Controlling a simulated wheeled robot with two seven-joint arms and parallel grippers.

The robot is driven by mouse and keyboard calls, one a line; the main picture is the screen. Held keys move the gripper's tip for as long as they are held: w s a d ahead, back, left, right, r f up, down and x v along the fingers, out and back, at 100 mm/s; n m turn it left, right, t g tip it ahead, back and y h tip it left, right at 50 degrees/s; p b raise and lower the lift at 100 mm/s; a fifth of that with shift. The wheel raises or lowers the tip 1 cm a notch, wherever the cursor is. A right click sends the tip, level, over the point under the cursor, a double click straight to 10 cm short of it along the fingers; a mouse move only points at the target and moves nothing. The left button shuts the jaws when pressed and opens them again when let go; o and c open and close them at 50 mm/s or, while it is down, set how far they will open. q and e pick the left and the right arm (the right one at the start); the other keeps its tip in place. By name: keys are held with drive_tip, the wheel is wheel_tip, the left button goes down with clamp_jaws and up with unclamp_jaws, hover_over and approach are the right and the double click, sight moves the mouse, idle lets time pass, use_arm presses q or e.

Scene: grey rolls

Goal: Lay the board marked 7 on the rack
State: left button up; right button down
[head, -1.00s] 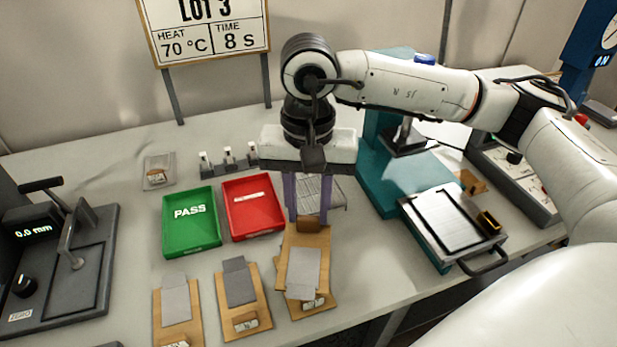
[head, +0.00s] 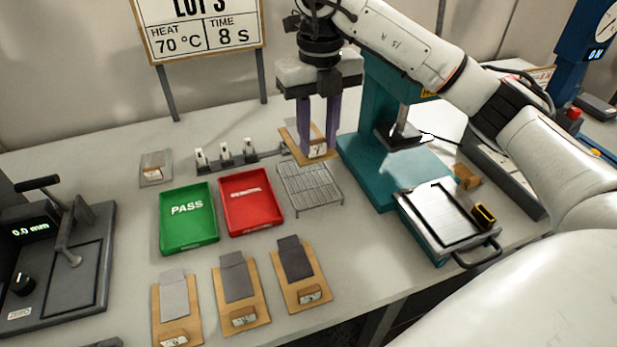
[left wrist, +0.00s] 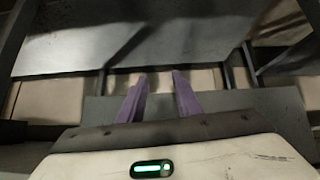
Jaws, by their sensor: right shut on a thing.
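My right gripper (head: 318,150) is shut on a tan board (head: 295,142) with a small white label at its front; the mark on it looks like a 7 but is small. The fingers hide part of the board. It hangs above the back part of the wire rack (head: 310,190), apart from it as far as I can tell. The rack's bars look bare. My left gripper (left wrist: 160,97) shows only in the left wrist view. Its two purple fingers are apart with nothing between them, below a dark table structure.
Several boards with grey strips, one of them the right-hand board (head: 301,275), lie in front. A green PASS tray (head: 188,240) and a red tray (head: 252,226) are left of the rack. A teal press (head: 375,175) and a hot plate (head: 437,215) stand right.

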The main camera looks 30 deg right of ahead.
drive_tip(key=shift+d+f, duration=0.1)
drive_tip(key=shift+f, duration=0.3)
drive_tip(key=shift+m, duration=0.3)
wheel_tip(320, 180, down, 9)
drive_tip(key=shift+f, duration=0.1)
drive_tip(key=shift+f, duration=0.1)
drive_tip(key=shift+f, duration=0.1)
drive_tip(key=c, duration=1.3)
unclamp_jaws()
wheel_tip(320, 180, up, 12)
drive_tip(key=shift+r, duration=0.25)
